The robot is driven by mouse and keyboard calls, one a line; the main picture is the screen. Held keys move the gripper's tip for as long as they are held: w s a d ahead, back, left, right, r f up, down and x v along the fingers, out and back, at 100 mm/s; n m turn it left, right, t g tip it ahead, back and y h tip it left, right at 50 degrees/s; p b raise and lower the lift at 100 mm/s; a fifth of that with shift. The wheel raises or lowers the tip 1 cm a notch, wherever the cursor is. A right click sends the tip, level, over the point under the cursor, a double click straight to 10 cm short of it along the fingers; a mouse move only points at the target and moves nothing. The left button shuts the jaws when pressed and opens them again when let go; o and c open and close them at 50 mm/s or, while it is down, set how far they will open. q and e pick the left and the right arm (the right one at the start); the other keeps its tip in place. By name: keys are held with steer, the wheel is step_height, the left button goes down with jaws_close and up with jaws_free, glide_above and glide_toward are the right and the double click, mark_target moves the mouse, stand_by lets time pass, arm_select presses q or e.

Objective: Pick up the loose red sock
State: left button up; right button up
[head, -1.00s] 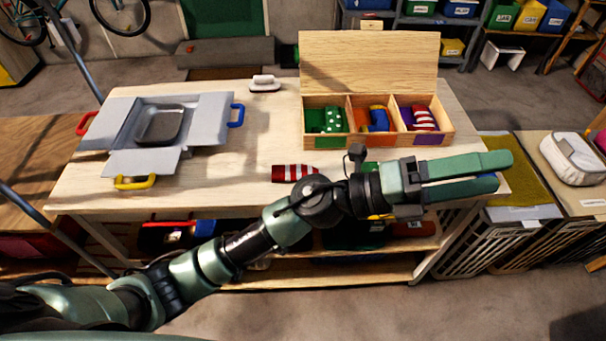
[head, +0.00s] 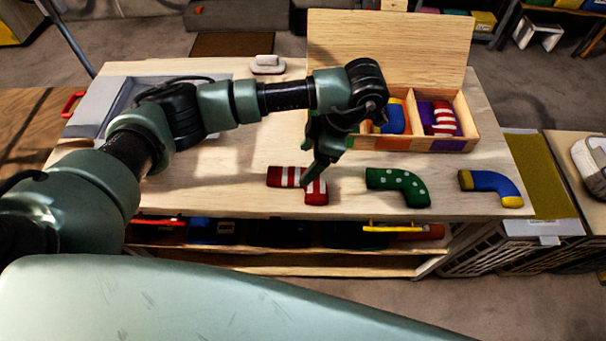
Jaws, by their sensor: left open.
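The loose red sock (head: 288,177) with white stripes lies on the wooden table near its front edge. The gripper is open and partly hides the sock's upper right part. A green sock with white dots (head: 402,184) and a blue sock with yellow ends (head: 491,187) lie to the right in a row. My right gripper is not in view.
A wooden box (head: 470,122) with an open lid (head: 390,45) stands behind the socks, holding blue and red-striped socks; my arm hides its left part. A grey tray (head: 95,108) is at left, partly behind my arm. A small white-grey object (head: 267,64) lies at the back.

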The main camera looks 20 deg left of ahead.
mark_target(299, 174)
arm_select(q)
steer(key=shift+x, duration=1)
steer(key=shift+s+f+p, duration=0.1)
steer(key=shift+f+p, duration=0.2)
steer(key=shift+f, duration=0.5)
steer(key=shift+p+x, duration=0.35)
steer(key=shift+x, duration=0.8)
steer(key=c, duration=1.4)
steer(key=shift+c, duration=0.2)
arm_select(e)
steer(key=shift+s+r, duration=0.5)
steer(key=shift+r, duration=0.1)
arm_select(q)
steer(key=shift+r, duration=0.15)
